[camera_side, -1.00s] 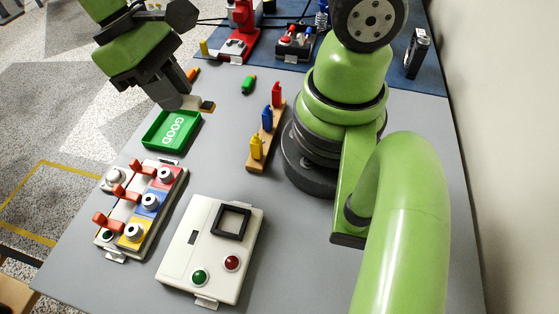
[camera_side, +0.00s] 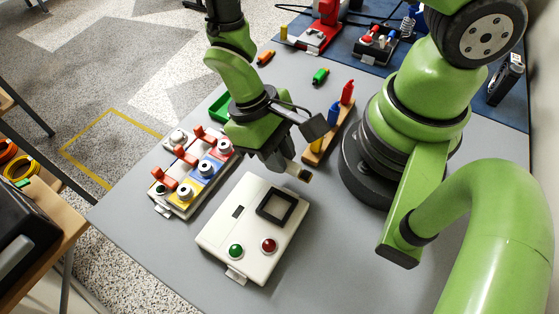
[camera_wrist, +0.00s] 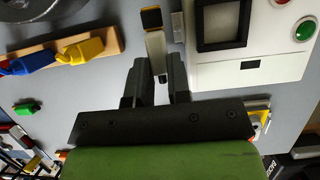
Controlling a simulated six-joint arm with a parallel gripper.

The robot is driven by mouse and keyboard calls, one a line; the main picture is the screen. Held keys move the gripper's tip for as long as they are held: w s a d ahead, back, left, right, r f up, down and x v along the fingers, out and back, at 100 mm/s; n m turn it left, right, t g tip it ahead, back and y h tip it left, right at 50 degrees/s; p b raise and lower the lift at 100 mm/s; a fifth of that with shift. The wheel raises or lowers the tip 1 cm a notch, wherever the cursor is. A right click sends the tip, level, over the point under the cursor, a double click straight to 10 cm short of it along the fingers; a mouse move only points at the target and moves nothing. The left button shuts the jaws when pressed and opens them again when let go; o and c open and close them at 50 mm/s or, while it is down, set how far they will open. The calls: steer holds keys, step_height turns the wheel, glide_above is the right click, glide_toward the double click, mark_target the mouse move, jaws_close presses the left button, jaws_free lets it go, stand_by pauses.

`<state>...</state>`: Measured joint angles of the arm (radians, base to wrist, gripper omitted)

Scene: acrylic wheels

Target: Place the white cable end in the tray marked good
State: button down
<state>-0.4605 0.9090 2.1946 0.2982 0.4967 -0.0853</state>
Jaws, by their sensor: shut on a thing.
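My gripper (camera_side: 285,167) is shut on the white cable end (camera_side: 299,173), a short pale piece with a dark and orange tip. It holds it in the air near the top right of the white box. In the wrist view the cable end (camera_wrist: 155,45) sticks out from between the fingers of my gripper (camera_wrist: 160,68), its orange and black tip pointing away. The green tray (camera_side: 217,107) is behind my arm, which hides most of it and its marking. The gripper is well to the right and front of the tray.
A white box (camera_side: 240,235) with a black square frame (camera_side: 276,205) and two buttons lies below the gripper. A wooden strip (camera_side: 333,142) with coloured pieces is close on the right. A panel with red levers (camera_side: 203,130) stands left.

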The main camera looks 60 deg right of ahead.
steer(key=shift+f, duration=1.55)
steer(key=shift+f, duration=0.2)
steer(key=shift+f, duration=0.45)
steer(key=c, duration=1.4)
jaws_free()
steer(key=shift+a, duration=0.1)
steer(key=shift+o, duration=0.2)
steer(key=v, duration=1.3)
steer(key=shift+s+r, duration=0.2)
steer(key=shift+r, duration=0.1)
step_height(320, 180, up, 11)
steer(key=m+t+y, duration=0.2)
steer(key=t, duration=0.3)
glide_above(281, 177)
steer(key=w+d, duration=0.4)
steer(key=w, duration=0.2)
steer(key=s+d+r+m+t, duration=0.1)
steer(key=s+d+r+t, duration=0.3)
steer(key=r, duration=0.4)
steer(key=shift+s+m+t, duration=0.4)
steer(key=shift+s+t, duration=0.5)
steer(key=shift+s, duration=0.15)
steer(key=shift+o, duration=0.4)
steer(key=shift+s+d+r+t, duration=0.2)
steer(key=shift+s+d+t, duration=0.05)
steer(key=shift+s+t, duration=0.25)
